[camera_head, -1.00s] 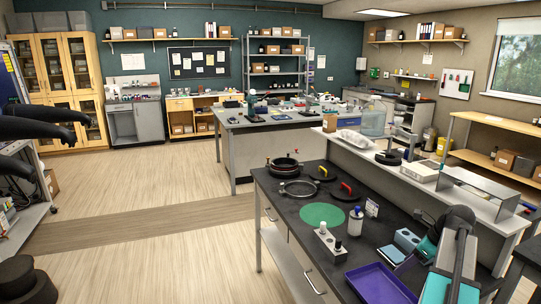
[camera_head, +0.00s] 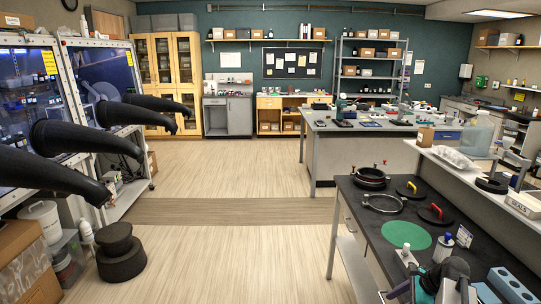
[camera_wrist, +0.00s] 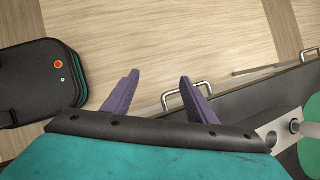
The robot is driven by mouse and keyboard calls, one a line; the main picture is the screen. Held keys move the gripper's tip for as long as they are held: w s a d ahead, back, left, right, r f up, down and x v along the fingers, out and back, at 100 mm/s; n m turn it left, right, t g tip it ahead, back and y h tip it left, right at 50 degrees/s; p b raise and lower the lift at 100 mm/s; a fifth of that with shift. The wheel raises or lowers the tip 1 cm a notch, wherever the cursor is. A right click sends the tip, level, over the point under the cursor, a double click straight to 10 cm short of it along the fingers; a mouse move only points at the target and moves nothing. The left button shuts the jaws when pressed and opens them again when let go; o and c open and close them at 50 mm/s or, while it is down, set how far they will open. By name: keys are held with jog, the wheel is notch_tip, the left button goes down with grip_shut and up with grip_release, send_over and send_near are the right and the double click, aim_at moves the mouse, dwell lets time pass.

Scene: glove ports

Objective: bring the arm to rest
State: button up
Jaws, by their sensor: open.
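My gripper (camera_wrist: 158,78) shows in the wrist view with its two purple fingers spread apart and nothing between them. Below the fingers is open air over the pale wood floor (camera_wrist: 175,40), beside the edge of the dark bench (camera_wrist: 250,100) and its metal handles. In the head view part of my arm shows at the bottom right, in front of the dark-topped bench (camera_head: 370,225). The gripper's fingers cannot be made out there.
The bench holds a green round mat (camera_head: 402,234), black rings with red and yellow handles, a white bottle (camera_head: 443,247) and a blue block (camera_head: 512,285). Glove ports with black sleeves (camera_head: 85,137) stick out at the left. A black stepped stool (camera_head: 120,255) stands on open floor.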

jog(key=s+a+f+n+g+b, duration=0.1)
jog(key=s+a+f+n+g, duration=0.15)
jog(key=a+f, duration=0.45)
jog(key=s+a+f+n+g+h+b, duration=0.1)
jog(key=s+a+f+n, duration=0.3)
jog(key=f, duration=0.5)
jog(key=s+a+f+n+g+b, duration=0.1)
jog(key=s+a+f+n+g, duration=0.2)
jog(key=a+f, duration=0.35)
jog(key=s+a+f+n+g+h+b, duration=0.1)
jog(key=s+a+f+n, duration=0.3)
jog(key=s+f, duration=0.5)
jog(key=s+a+f+n+g+h+b, duration=0.2)
jog(key=s+a+f+n, duration=0.2)
jog(key=s+f+n, duration=0.5)
jog(key=s, duration=0.5)
jog(key=shift+a+h, duration=0.15)
jog(key=shift+h, duration=0.25)
